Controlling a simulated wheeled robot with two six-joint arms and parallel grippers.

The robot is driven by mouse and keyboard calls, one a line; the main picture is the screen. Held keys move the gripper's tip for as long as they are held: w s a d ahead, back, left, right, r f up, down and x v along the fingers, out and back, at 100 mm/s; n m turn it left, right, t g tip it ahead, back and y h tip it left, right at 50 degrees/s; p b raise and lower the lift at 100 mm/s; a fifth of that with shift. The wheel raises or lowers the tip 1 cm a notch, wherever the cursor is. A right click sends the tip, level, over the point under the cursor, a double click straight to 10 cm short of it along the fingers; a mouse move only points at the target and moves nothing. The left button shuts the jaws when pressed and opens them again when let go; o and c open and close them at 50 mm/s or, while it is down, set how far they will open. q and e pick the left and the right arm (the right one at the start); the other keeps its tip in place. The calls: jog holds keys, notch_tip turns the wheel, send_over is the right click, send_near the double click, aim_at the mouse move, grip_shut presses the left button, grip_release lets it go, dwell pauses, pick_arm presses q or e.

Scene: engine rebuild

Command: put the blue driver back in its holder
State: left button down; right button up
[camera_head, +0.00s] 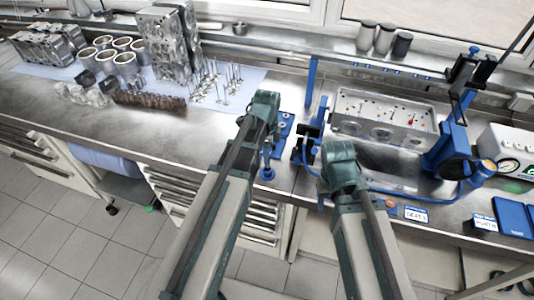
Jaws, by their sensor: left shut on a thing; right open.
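My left gripper (271,130) is over the bench, at the end of the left arm. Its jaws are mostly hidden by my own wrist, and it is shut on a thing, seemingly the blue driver. A slim upright blue piece (267,157), which looks like the driver, shows just below the wrist. It is at the near end of a flat blue holder plate (285,129) with round sockets. I cannot tell whether it is seated there. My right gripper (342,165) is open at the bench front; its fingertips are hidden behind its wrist.
A blue clamp stand (309,140) stands between the arms. A metal cylinder head (385,117) is behind the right arm, with a blue fixture (450,150) at its right. Valves (222,82), pistons and an engine block (165,45) lie back left. The left bench front is clear.

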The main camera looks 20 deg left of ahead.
pick_arm(q)
jog(key=shift+f+b, duration=1.9)
dwell(0.4)
jog(key=c, duration=0.5)
grip_release()
jog(key=shift+r, duration=0.15)
notch_tip(320, 180, up, 14)
jog(key=p, duration=1.4)
jog(key=shift+f, duration=0.2)
jog(key=shift+f, duration=0.1)
